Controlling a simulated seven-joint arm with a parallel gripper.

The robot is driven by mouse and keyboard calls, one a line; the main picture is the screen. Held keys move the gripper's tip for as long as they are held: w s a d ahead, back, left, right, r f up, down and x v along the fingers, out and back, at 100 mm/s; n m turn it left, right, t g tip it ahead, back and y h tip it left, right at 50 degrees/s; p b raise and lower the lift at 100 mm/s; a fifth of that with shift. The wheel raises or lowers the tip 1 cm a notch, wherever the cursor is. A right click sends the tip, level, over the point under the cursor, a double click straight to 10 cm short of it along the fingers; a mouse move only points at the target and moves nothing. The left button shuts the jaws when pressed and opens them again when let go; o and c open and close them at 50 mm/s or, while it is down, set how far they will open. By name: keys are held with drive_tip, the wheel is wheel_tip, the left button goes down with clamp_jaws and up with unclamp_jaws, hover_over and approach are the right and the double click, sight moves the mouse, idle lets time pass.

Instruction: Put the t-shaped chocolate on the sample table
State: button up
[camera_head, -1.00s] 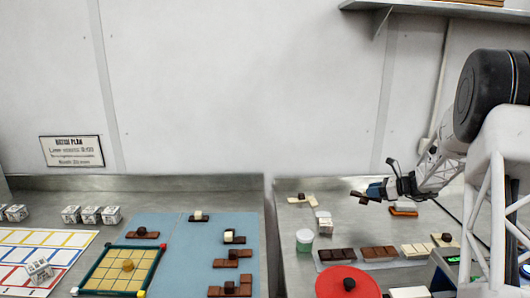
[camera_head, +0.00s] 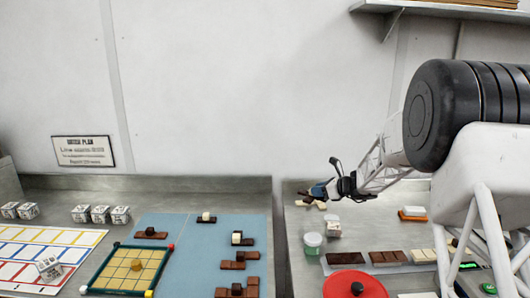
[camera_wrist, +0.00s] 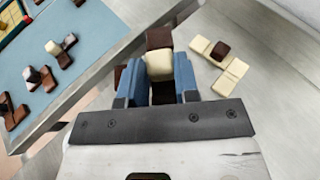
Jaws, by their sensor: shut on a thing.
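My gripper (camera_wrist: 158,78) is shut on a dark brown chocolate (camera_wrist: 160,38) with a cream knob (camera_wrist: 158,65) between the blue fingers. Brown squares stick out ahead, to the left and below the knob, which fits a T shape; the fingers hide part of it. In the head view my gripper (camera_head: 318,190) is above the left part of the right-hand steel table (camera_head: 298,265), near the gap between the tables; the held piece is hard to make out there. Which surface is the sample table is not marked.
A cream chocolate with a dark knob (camera_wrist: 220,55) lies just right of the gripper. The left table holds a blue mat (camera_head: 185,270) with several knobbed chocolates and a grid board (camera_head: 135,265).

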drive_tip(key=s+a+r+m+t+h, duration=0.1)
drive_tip(key=s+a, duration=0.2)
drive_tip(key=a, duration=1.3)
drive_tip(key=s+a, duration=0.3)
drive_tip(key=a, duration=1.2)
drive_tip(key=s+a+r, duration=0.1)
drive_tip(key=s+a, duration=0.5)
drive_tip(key=a, duration=0.3)
drive_tip(key=s+a+r+m, duration=0.1)
drive_tip(key=s+a, duration=0.5)
drive_tip(key=a, duration=0.3)
drive_tip(key=s+a+r+t+h, duration=0.1)
drive_tip(key=s+a, duration=0.5)
drive_tip(key=a, duration=0.3)
drive_tip(key=shift+s+a+m, duration=0.2)
drive_tip(key=shift+a+m, duration=0.1)
drive_tip(key=shift+a, duration=0.1)
drive_tip(key=shift+d, duration=0.1)
